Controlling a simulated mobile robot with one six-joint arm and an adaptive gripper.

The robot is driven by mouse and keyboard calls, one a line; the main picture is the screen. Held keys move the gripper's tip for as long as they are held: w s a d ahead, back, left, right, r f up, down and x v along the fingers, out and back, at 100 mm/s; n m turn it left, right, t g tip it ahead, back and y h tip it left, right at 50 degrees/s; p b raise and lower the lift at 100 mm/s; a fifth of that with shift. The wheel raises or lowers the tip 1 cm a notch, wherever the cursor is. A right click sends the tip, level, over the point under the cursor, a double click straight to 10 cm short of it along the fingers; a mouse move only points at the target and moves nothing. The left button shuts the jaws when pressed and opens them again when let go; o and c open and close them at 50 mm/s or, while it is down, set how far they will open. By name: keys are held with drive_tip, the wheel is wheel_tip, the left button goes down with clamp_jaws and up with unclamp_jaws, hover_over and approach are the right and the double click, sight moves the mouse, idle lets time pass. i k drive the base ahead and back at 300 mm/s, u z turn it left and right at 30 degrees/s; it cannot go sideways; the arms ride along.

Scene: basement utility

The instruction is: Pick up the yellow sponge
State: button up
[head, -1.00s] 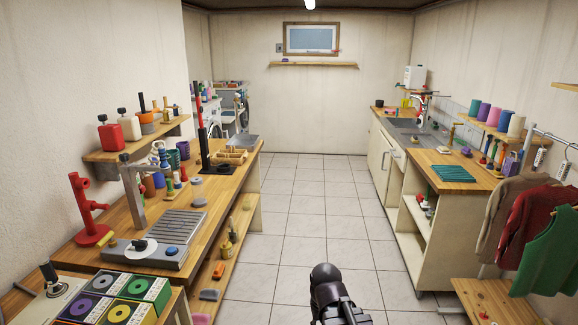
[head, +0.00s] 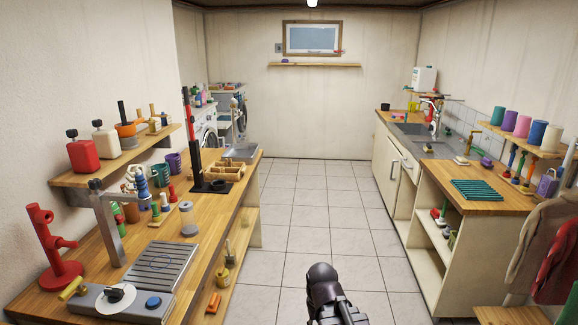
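I cannot make out the yellow sponge for certain. A small yellow thing (head: 412,102) stands at the far end of the right counter by the sink. A pale yellowish block (head: 461,160) lies on that counter nearer me. A yellow piece (head: 72,289) lies on the left workbench near its front. All are too small to identify surely. My dark arm end with my gripper (head: 336,300) shows at the bottom middle, over the floor and away from all of them. Its fingers cannot be made out.
The left workbench (head: 215,215) carries a red stand (head: 48,250), a grey slotted plate (head: 160,265) and a wooden organiser (head: 215,173). The right counter (head: 495,207) has a green ribbed mat (head: 476,190) and a sink (head: 412,129). The tiled floor (head: 315,215) between them is clear.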

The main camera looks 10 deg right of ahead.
sight(428, 149)
drive_tip(key=z, duration=0.2)
drive_tip(key=i, duration=1.5)
drive_tip(key=z, duration=0.5)
drive_tip(key=i, duration=0.75)
drive_tip(key=z, duration=0.45)
drive_tip(key=i, duration=1.05)
drive_tip(key=z, duration=0.3)
